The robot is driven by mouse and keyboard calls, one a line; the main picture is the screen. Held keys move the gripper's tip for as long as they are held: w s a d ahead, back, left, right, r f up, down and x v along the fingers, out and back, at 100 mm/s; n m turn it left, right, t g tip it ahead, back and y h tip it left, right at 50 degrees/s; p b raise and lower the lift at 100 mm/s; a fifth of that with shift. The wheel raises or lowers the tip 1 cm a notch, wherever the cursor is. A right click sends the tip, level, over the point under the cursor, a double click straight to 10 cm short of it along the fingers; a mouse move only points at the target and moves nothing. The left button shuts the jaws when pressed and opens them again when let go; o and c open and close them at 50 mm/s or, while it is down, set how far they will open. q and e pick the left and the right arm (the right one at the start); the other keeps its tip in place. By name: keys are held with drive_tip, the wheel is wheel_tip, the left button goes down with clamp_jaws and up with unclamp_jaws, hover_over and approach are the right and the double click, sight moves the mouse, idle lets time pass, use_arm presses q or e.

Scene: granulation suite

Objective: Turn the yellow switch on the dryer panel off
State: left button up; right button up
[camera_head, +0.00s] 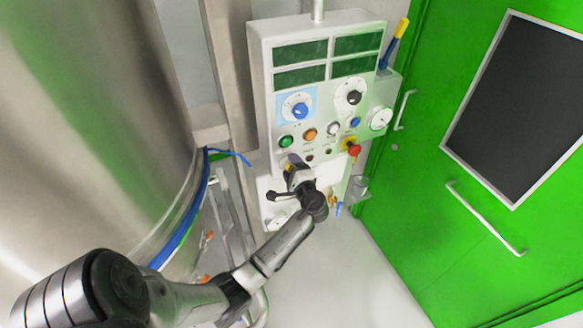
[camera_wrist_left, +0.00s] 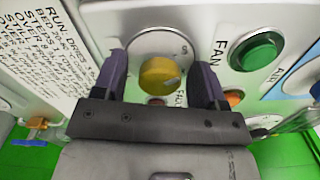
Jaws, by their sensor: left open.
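The yellow switch (camera_wrist_left: 158,76) is a round knob on a pale round dial plate on the dryer panel (camera_head: 262,95). In the left wrist view it sits between the two dark fingers of my left gripper (camera_wrist_left: 161,66), with a visible gap on both sides. The left gripper is open and faces the panel. In the head view my left gripper (camera_head: 296,176) is at the panel's lower left and mostly hides the switch. My right gripper is not in view.
A green button labelled FAN (camera_wrist_left: 257,52) is close to the right finger. A printed notice (camera_wrist_left: 42,50) is left of the switch. A red button (camera_head: 354,151) and a blue dial (camera_head: 299,105) are on the panel. A large steel vessel (camera_head: 100,110) stands left; a green door (camera_head: 480,190) is right.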

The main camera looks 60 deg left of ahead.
use_arm(q)
drive_tip(key=shift+d, duration=0.15)
drive_tip(key=s+d+b, duration=0.1)
drive_tip(key=d, duration=1.2)
drive_tip(key=shift+s+d+b, duration=0.25)
drive_tip(key=shift+s+b, duration=0.05)
drive_tip(key=shift+b, duration=0.05)
